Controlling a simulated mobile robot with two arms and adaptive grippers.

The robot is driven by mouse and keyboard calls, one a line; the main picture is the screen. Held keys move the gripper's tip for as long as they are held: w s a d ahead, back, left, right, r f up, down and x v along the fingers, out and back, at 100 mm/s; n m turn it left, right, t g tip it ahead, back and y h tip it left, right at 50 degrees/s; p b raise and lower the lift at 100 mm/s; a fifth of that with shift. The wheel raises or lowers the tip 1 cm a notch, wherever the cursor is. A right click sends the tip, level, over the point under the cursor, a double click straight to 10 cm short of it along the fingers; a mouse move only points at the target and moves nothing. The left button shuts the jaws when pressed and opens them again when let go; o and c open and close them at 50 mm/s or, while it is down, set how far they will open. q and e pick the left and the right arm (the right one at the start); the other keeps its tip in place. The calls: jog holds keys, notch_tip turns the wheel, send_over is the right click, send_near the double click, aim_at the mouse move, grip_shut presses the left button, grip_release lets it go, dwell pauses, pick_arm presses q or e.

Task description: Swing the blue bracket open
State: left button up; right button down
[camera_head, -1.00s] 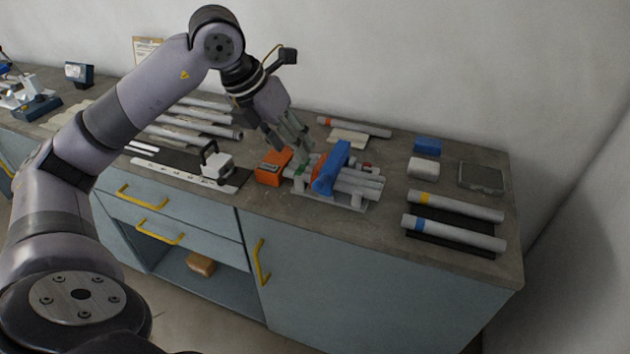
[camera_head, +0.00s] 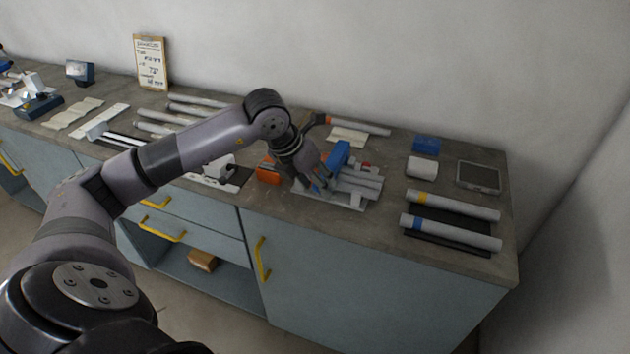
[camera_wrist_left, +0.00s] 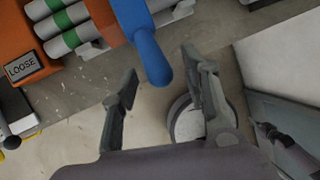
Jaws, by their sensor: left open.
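The blue bracket (camera_head: 339,154) lies across the grey bars of the frame jig (camera_head: 362,186) on the bench. In the head view its near end is mostly hidden by my left gripper (camera_head: 318,187). In the left wrist view the blue bracket (camera_wrist_left: 141,35) comes in from the top, and its rounded end lies between the open fingertips of my left gripper (camera_wrist_left: 160,78). I see gaps on both sides of it, so no grip shows. My right gripper is in neither view.
An orange block (camera_head: 268,169) stands just left of the jig; its label in the left wrist view (camera_wrist_left: 22,67) reads LOOSE. Grey tubes (camera_head: 452,233) lie at the right. A white block (camera_head: 422,168) and a blue block (camera_head: 426,145) stand behind them.

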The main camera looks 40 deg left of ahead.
pick_arm(q)
grip_shut()
dwell(0.4)
dwell(0.4)
